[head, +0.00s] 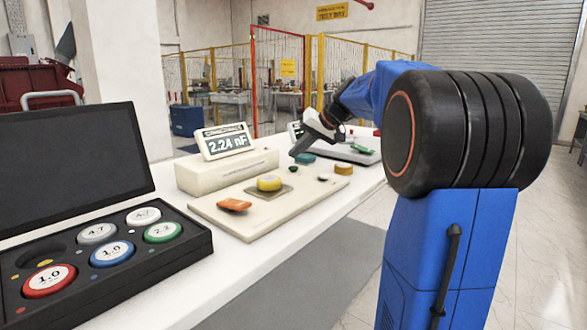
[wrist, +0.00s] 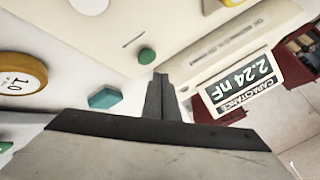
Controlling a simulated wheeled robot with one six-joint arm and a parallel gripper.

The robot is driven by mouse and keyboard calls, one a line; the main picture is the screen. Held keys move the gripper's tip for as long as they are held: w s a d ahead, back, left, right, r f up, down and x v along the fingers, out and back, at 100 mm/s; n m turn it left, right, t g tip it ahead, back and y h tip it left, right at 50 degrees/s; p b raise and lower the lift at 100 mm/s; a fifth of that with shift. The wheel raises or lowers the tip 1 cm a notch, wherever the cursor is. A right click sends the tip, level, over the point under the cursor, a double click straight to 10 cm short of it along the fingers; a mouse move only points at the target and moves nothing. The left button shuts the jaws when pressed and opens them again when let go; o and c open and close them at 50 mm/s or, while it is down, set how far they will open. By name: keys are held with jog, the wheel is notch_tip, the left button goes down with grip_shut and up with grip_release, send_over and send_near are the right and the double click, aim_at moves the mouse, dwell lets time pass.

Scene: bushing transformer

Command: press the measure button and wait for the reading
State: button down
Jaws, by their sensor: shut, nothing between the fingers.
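The capacitance display (head: 227,142) reads 2.24 nF; it also shows upside down in the wrist view (wrist: 241,83). It stands on a pale block (head: 228,172) at the back of the beige board (head: 262,222). A small round green button (wrist: 147,56) is just beyond my fingertips in the wrist view; a small dark green knob shows in the head view (head: 294,169). My gripper (head: 294,153) is shut and empty, pointing down over the board, its fingertips (wrist: 159,78) close to the green button. I cannot tell whether they touch it.
A yellow disc (head: 270,184) and an orange piece (head: 234,205) lie on the board. A teal hexagonal piece (wrist: 104,97) and a yellow-rimmed disc (wrist: 22,75) lie nearby. An open black case (head: 120,272) with several coloured discs stands at left. A grey tray (head: 350,152) lies beyond.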

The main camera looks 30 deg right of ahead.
aim_at(297, 168)
jog(key=shift+r, duration=1.85)
